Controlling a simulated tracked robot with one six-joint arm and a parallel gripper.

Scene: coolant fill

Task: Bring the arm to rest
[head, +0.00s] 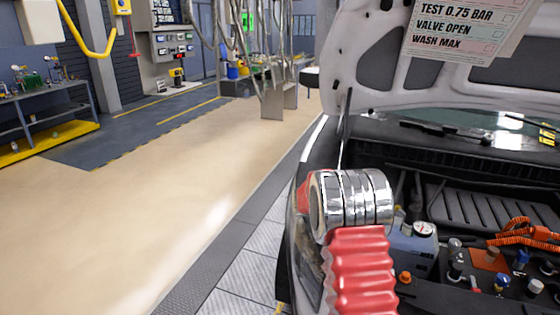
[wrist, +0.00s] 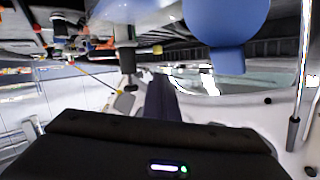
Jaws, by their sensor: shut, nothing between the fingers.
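My arm, with a red ribbed sleeve and shiny metal rings, rises in the middle of the head view, in front of the open engine bay (head: 455,215). My gripper (wrist: 160,80) shows in the wrist view as a narrow dark pair of fingers, shut and empty, beyond its black housing. It is not visible in the head view. In the wrist view a rounded blue part (wrist: 225,30) hangs close at upper right of the fingers, with a visible gap between them. I cannot tell what it is.
The raised hood (head: 385,60) bears a paper sign (head: 460,28). A gauge (head: 424,229), orange cables (head: 525,235) and several caps crowd the engine bay. Open floor (head: 130,205) lies left of the car, with a workbench (head: 45,110) beyond. A thin rod (wrist: 303,75) stands at right in the wrist view.

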